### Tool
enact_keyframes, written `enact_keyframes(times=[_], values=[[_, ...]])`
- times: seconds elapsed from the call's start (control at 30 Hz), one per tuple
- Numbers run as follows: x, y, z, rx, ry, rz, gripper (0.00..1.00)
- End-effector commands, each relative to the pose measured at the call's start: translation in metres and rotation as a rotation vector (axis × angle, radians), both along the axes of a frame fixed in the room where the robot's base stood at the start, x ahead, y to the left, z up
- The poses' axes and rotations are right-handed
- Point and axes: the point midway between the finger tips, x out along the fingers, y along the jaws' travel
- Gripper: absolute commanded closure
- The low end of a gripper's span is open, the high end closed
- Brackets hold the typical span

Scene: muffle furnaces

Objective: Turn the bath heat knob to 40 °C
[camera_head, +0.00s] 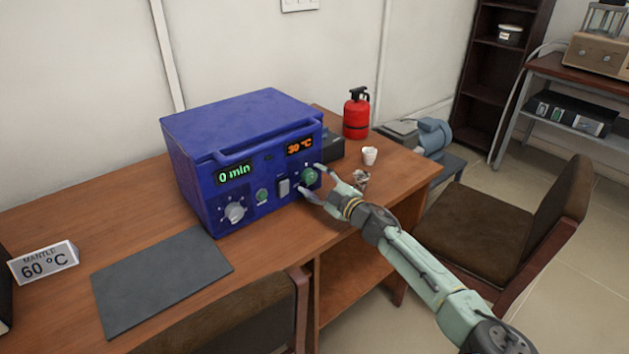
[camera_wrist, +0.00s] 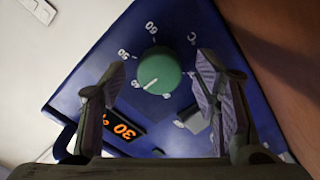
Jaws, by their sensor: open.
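The blue bath (camera_head: 245,150) stands on the wooden desk. Its orange display (camera_head: 300,146) reads 30 °C, and its green display reads 0 min. The green heat knob (camera_head: 310,175) is on the right of the front panel. In the wrist view, the knob (camera_wrist: 158,70) has a white pointer line and lies between my fingers, with dial numbers around it, 60 among them. The display (camera_wrist: 122,127) appears upside down there. My gripper (camera_head: 312,180) is open, its fingers on either side of the knob. I cannot tell whether either finger touches it.
A red extinguisher (camera_head: 357,113), a white cup (camera_head: 370,155) and a crumpled item (camera_head: 360,180) stand to the right. A dark mat (camera_head: 160,280) and a "MANTLE 60 °C" sign (camera_head: 44,263) lie left.

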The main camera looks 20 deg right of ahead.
Motion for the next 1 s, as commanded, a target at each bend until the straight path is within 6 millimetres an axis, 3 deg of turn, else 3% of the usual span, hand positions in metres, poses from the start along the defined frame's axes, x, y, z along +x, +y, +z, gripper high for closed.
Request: enact_keyframes(times=[0.3,0.5,0.7,1.0], values=[[-0.062,-0.024,0.0,0.0,0.0,-0.004,0.44],[-0.093,-0.035,0.0,0.001,0.0,-0.003,0.44],[-0.105,-0.039,0.0,0.001,0.0,-0.001,0.44],[-0.105,-0.039,0.0,0.001,0.0,-0.001,0.44]])
